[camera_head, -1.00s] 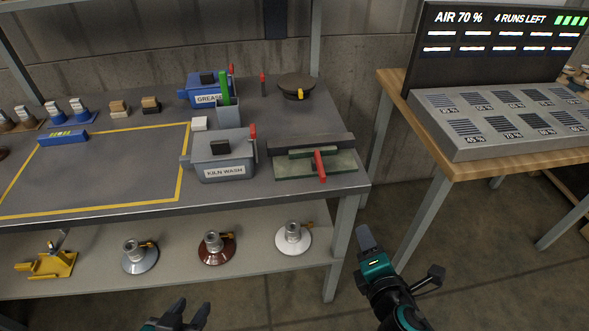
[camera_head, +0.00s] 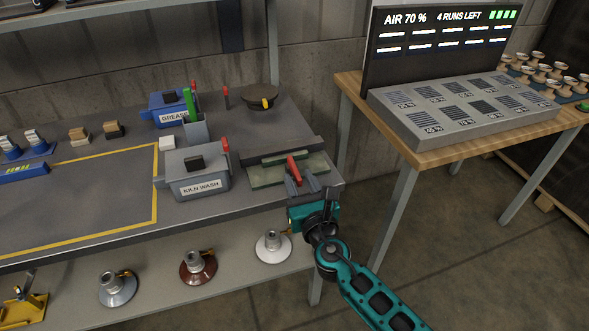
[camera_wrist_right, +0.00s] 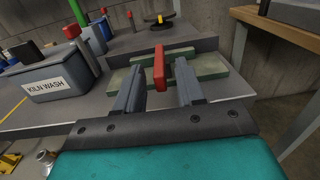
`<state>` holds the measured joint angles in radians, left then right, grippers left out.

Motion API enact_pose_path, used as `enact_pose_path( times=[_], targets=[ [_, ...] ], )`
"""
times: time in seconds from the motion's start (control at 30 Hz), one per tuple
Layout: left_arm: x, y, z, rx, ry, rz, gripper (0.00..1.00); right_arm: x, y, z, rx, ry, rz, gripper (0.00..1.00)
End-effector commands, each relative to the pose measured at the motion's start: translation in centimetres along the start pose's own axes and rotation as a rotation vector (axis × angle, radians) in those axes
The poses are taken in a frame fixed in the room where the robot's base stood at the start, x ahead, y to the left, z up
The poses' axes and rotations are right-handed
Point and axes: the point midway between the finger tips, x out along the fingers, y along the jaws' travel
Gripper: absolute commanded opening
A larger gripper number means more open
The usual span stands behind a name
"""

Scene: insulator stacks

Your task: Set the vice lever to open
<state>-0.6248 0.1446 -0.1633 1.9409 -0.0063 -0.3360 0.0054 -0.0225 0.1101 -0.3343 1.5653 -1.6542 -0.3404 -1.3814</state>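My right gripper (camera_head: 301,183) is open at the vice's front edge. In the right wrist view the red lever (camera_wrist_right: 159,70) appears between the two spread fingertips (camera_wrist_right: 158,82), with a gap on each side. I cannot tell how deep the lever sits between them. My left gripper is out of view.
The kiln wash box (camera_head: 195,175) stands left of the vice, with its own red handle. The grease box (camera_head: 165,110) and a dark round object (camera_head: 259,97) are behind. A separate table (camera_head: 440,153) with a display stands to the right.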

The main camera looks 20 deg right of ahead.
Motion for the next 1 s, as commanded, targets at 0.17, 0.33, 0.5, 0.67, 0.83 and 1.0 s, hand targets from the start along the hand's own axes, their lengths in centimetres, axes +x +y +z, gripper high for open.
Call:
enact_pose_path(
  times=[0.17, 0.33, 0.5, 0.67, 0.83, 1.0],
  targets=[
    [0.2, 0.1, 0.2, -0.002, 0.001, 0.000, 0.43, 2.8, -0.1, -0.1, 0.001, -0.001, -0.002, 0.38],
    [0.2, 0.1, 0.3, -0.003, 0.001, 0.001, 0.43, 4.0, 0.0, 0.0, 0.001, 0.000, 0.000, 0.38],
    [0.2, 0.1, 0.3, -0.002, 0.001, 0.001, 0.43, 4.2, 0.0, 0.0, 0.001, 0.001, 0.000, 0.38],
    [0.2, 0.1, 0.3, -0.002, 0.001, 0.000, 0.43, 4.2, 0.0, 0.0, 0.001, 0.001, 0.000, 0.37],
    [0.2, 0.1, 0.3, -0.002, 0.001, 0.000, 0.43, 4.2, 0.0, 0.0, 0.001, 0.001, 0.000, 0.21],
    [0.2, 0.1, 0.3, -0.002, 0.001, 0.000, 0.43, 4.2, 0.0, 0.0, 0.001, 0.001, 0.000, 0.05]
  ],
)
